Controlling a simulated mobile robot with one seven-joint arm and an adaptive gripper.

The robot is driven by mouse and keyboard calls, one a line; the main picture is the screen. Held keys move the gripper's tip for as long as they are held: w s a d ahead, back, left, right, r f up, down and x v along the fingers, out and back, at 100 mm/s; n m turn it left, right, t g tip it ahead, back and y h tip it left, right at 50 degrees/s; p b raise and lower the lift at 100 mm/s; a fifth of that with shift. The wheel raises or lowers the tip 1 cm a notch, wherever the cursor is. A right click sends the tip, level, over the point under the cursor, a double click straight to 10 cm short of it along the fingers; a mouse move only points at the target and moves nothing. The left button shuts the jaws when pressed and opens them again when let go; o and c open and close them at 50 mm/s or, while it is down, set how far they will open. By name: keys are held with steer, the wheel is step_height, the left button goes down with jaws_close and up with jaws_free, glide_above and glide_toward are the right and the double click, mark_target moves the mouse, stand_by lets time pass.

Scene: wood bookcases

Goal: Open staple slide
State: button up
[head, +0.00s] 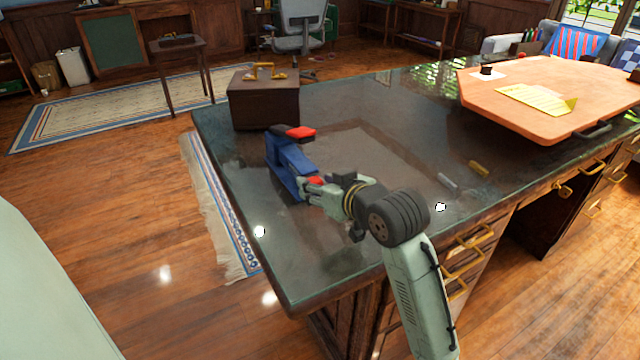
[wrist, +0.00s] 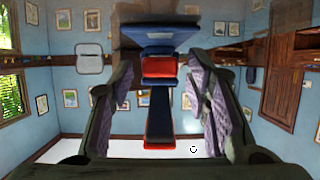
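A blue stapler (head: 288,165) with red parts stands on the dark desk, near its left edge. One red part (head: 301,132) is at its top, and another red part (head: 316,181) is low down by my gripper (head: 314,186). In the wrist view, the stapler's red end (wrist: 159,68) and a long dark slide with red edges (wrist: 159,118) lie between the two fingers of my gripper (wrist: 160,80). The fingers are apart, with a gap on each side of the stapler. Whether the slide is pulled out is hard to tell.
A wooden box (head: 263,103) with a brass handle stands behind the stapler. An orange board (head: 550,115) with yellow paper is farther right. The desk's front middle is clear.

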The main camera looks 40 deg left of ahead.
jaws_close()
stand_by(0.3)
stand_by(0.3)
